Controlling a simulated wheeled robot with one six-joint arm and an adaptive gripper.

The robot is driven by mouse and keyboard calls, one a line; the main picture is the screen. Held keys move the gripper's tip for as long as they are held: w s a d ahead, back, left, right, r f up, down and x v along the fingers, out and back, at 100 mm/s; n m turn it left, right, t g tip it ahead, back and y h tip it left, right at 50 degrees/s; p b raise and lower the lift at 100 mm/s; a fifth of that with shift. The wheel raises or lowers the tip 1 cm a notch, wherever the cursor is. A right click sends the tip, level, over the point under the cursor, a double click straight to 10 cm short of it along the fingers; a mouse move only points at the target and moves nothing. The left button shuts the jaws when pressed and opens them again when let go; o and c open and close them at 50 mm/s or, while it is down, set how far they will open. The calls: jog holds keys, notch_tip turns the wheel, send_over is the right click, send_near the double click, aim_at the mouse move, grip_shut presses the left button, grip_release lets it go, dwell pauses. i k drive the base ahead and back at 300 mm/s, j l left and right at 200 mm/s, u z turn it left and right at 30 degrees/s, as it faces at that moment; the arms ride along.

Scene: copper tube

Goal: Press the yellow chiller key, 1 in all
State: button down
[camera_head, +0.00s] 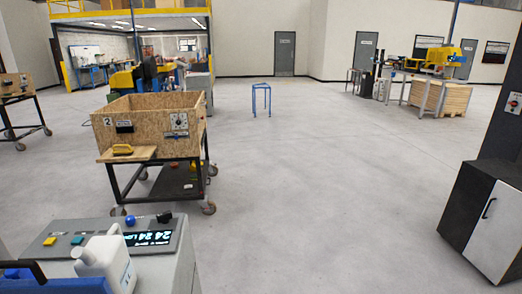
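A small yellow key (50,241) sits on the sloped top panel of a grey cabinet (175,262) at the lower left, most likely the chiller. A teal key (77,239) is just right of it, and a blue round knob (131,220) and a black knob (164,217) stand behind. A dark display (150,238) with lit digits reading about "24 24" is on the same panel. Nothing touches the yellow key in this view. My gripper is not in view.
A white jug (105,266) stands before the panel, close to the keys, beside a blue object (55,285) with a black handle. A wheeled cart with a wooden box (150,125) stands behind. Open floor lies in the middle; a black and white cupboard (490,220) is at right.

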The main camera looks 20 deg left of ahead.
aim_at(51, 240)
jog(key=i, duration=4.6)
jog(key=u, duration=2.75)
